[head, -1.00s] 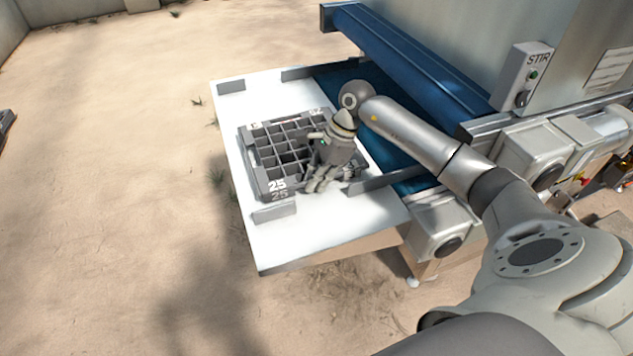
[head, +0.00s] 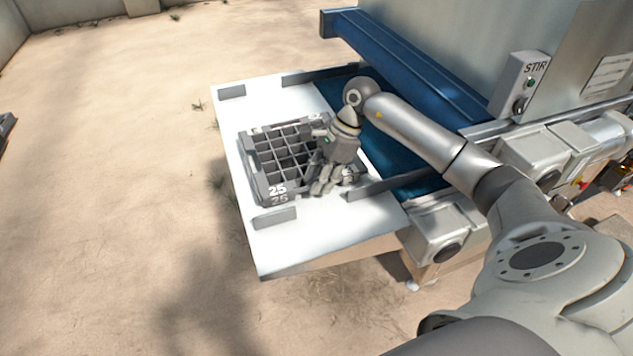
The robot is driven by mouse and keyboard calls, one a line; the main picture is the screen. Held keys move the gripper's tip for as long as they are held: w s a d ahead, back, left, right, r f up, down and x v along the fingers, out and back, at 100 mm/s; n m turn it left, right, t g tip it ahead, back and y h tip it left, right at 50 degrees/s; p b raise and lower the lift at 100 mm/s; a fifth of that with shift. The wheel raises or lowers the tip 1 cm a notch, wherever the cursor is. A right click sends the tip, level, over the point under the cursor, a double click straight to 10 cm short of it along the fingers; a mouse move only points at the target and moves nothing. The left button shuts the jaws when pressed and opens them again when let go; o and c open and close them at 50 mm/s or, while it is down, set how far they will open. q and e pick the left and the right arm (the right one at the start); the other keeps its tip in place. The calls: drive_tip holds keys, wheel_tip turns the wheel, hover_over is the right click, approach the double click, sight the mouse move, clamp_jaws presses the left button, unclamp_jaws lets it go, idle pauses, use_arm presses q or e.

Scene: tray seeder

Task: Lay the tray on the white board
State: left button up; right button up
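The dark grey tray (head: 262,186), divided into square cells and marked "25" on its near left corner, is low over the left part of the white board (head: 315,236). It looks level, and the "25" shows again just below it, as in a reflection. Whether it touches the board cannot be told. My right gripper (head: 332,184) points down at the tray's right side, its fingers by the wall. The gripper hides that side, so I cannot tell whether the fingers grip it. My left gripper is not in view.
Low grey guides stand on the board's edges: one at the near left (head: 274,217), one at the far left (head: 231,92), and a longer one at the right (head: 385,184). A blue belt (head: 388,152) and the machine with a STIR box (head: 522,84) lie beyond.

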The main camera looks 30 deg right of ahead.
drive_tip(key=p+v, duration=0.3)
drive_tip(key=v, duration=0.6)
drive_tip(key=shift+d+r, duration=0.2)
drive_tip(key=shift+r, duration=0.1)
drive_tip(key=shift+s, duration=0.1)
